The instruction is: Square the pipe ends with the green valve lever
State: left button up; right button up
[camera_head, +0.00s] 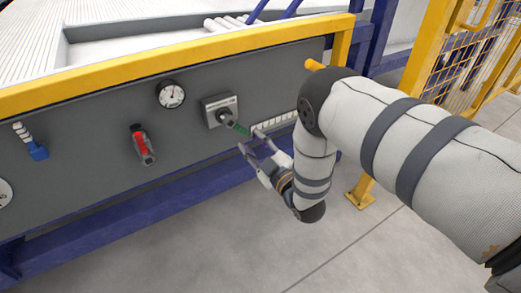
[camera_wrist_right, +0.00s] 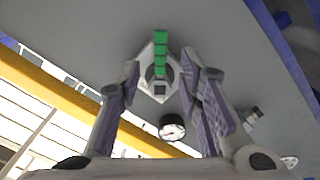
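The green valve lever (camera_head: 237,127) sticks out of a grey valve plate (camera_head: 208,105) on the dark panel, pointing down and right. In the right wrist view the green lever (camera_wrist_right: 160,52) appears between the two fingers of my right gripper (camera_wrist_right: 161,74). These fingers are spread, with a visible gap on each side of the lever. In the head view my right gripper (camera_head: 256,146) is just below the lever's end. Light pipes (camera_head: 225,23) lie at the top, in the trough behind the yellow rail. My left gripper is not in view.
A red lever (camera_head: 139,142), a blue-handled valve (camera_head: 38,152) and a round gauge (camera_head: 172,94) are on the same panel. A white labelled strip (camera_head: 275,122) is right of the green lever. A yellow post and mesh fence (camera_head: 475,55) stand at the right.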

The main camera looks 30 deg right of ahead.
aim_at(244, 131)
jog(key=s, duration=0.5)
jog(key=shift+d, duration=0.1)
dwell(1.2)
jog(key=w+b, duration=0.6)
jog(key=w, duration=0.1)
jog(key=w+f+b, duration=0.1)
jog(key=w+b, duration=0.2)
jog(key=w, duration=0.1)
jog(key=shift+w, duration=0.15)
jog(key=shift+w+r, duration=0.2)
jog(key=shift+w, duration=0.3)
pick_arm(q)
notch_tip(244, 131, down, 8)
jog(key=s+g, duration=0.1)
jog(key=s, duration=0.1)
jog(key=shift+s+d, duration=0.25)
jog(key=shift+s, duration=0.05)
pick_arm(e)
grip_shut()
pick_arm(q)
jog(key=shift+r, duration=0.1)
